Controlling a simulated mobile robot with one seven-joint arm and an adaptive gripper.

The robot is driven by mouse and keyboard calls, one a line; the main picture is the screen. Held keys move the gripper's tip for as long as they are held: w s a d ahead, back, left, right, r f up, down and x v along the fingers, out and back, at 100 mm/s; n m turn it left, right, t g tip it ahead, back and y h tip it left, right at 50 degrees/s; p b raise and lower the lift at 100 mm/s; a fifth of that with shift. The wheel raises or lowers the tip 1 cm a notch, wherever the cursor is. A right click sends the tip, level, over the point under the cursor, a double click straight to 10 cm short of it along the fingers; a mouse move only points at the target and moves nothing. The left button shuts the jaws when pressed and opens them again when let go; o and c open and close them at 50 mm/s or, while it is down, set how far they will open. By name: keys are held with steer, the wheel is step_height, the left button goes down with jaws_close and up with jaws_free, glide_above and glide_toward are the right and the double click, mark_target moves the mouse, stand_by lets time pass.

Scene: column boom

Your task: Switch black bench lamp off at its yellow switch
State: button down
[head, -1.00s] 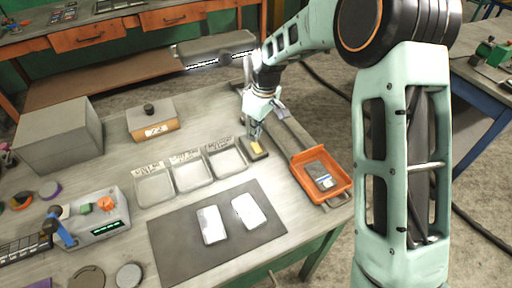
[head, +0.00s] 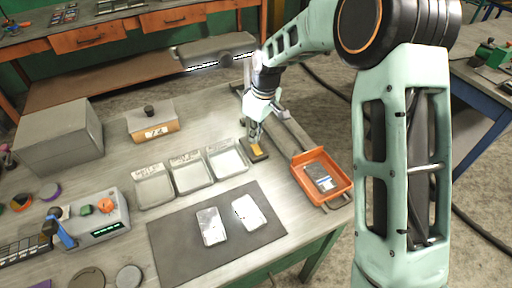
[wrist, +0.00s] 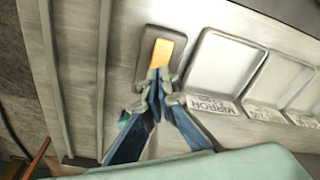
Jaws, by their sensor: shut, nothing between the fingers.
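The black bench lamp's long head (head: 216,48) hangs over the back of the bench, with a bright white strip along its lower edge. The yellow switch (head: 257,149) sits on a small dark base on the bench, right of the trays. My gripper (head: 255,142) points down at it, shut and empty. In the wrist view the yellow switch (wrist: 162,52) shows as a rectangle in its dark frame. My fingertips (wrist: 157,76) are at its near end and hide part of it. I cannot tell whether they touch or press it.
Three shallow trays (head: 192,187) stand just left of the switch. An orange bin (head: 345,188) is to its right, by the bench edge. A dark mat (head: 180,250) with two pale slabs lies in front. Rails (wrist: 90,70) run beside the switch.

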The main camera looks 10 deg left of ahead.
mark_target(255, 146)
steer(key=shift+f+b, duration=0.75)
steer(key=shift+f, duration=0.35)
stand_by(0.6)
steer(key=shift+r, duration=0.1)
steer(key=shift+r+p, duration=2.3)
steer(key=shift+r, duration=1.15)
